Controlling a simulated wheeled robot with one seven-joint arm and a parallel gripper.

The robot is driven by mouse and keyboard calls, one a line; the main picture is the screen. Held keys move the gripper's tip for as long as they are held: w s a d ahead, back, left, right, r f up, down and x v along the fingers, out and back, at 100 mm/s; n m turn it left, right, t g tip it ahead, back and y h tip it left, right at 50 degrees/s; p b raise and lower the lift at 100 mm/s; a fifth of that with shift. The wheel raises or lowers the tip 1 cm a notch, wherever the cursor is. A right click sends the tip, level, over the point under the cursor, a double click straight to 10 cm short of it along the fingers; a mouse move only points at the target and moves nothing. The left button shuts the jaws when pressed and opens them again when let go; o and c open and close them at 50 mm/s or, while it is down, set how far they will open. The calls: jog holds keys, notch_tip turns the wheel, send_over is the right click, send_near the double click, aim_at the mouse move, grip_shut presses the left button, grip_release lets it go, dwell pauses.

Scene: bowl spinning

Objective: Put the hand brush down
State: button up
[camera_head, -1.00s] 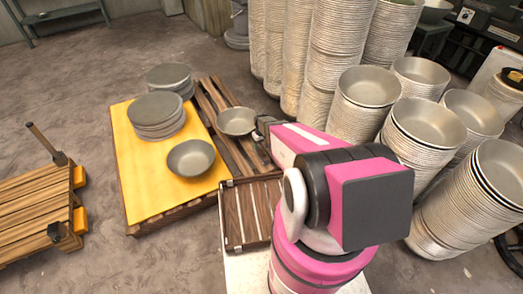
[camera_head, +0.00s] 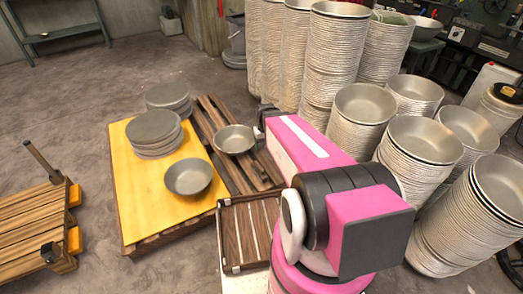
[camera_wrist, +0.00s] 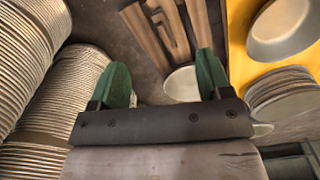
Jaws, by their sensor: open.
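I cannot make out a hand brush in either view. My gripper (camera_wrist: 162,62) has two green fingers spread apart in the wrist view, with nothing held between them. In the head view only a dark part of my gripper (camera_head: 264,114) shows, just behind and to the right of a metal bowl (camera_head: 234,139). My pink arm hides the rest. The bowl sits on a wooden pallet; it shows partly behind the fingers in the wrist view (camera_wrist: 182,84).
A yellow-topped pallet (camera_head: 134,188) carries stacked discs (camera_head: 154,132) and a bowl (camera_head: 189,177). Tall bowl stacks (camera_head: 336,70) crowd the right side. A slatted wooden tray (camera_head: 232,264) is near my base. Bare floor (camera_head: 70,110) lies at the left.

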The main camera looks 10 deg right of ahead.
jog(key=s+r, duration=0.5)
jog(key=shift+m, duration=0.4)
jog(key=shift+s, duration=0.1)
dwell(0.7)
jog(key=shift+c, duration=1.3)
jog(key=shift+w+f, duration=0.25)
jog(key=shift+w, duration=0.05)
jog(key=shift+c, duration=0.5)
jog(key=n, duration=0.4)
send_over(259, 166)
notch_tip(259, 166, down, 26)
jog(key=shift+w+f, duration=0.1)
jog(key=shift+f, duration=5.65)
